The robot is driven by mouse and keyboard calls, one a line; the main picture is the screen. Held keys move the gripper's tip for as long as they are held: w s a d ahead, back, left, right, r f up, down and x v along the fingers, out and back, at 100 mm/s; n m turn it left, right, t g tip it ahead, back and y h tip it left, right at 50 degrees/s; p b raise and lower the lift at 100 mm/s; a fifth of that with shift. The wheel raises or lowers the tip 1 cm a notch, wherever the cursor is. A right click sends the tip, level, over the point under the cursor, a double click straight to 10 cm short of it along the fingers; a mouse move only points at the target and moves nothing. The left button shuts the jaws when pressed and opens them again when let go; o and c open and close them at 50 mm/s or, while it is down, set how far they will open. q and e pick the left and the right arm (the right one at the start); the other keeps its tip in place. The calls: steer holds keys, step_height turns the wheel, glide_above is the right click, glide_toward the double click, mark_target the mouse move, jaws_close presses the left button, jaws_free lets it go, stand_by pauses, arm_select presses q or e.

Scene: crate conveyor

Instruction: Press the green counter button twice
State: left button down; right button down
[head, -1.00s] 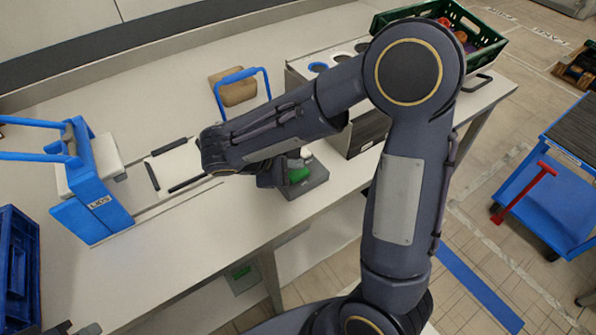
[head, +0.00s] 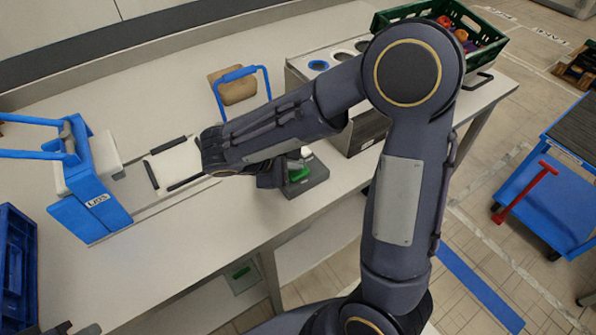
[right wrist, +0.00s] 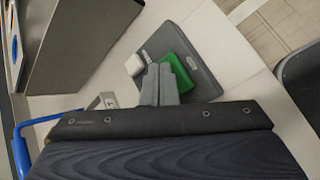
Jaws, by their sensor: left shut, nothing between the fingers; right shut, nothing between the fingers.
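The green button (right wrist: 180,73) sits on a dark grey panel (right wrist: 205,70) beside a white button (right wrist: 134,64). In the head view the green button (head: 299,173) is partly hidden by my right arm. My right gripper (right wrist: 160,84) is shut and empty, with its fingertips over the panel at the green button's left edge in the wrist view. I cannot tell whether they touch the button. My left gripper (head: 84,328) shows only in part at the bottom left edge of the head view, shut and away from the panel.
A grey box with round openings (head: 340,57) stands right behind the panel, and a green crate (head: 488,46) lies beyond it. A blue-handled brown item (head: 238,92) and a blue scale-like unit (head: 92,213) are on the counter. A blue cart (head: 560,205) stands at right.

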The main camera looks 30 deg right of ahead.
mark_target(294, 174)
steer(key=shift+f+b, duration=0.4)
steer(key=shift+f, duration=0.1)
stand_by(0.7)
steer(key=shift+r, duration=0.15)
steer(key=shift+r+p, duration=0.75)
steer(key=shift+r, duration=0.05)
step_height(294, 174, up, 5)
steer(key=p, duration=0.4)
steer(key=shift+f, duration=0.1)
stand_by(2.5)
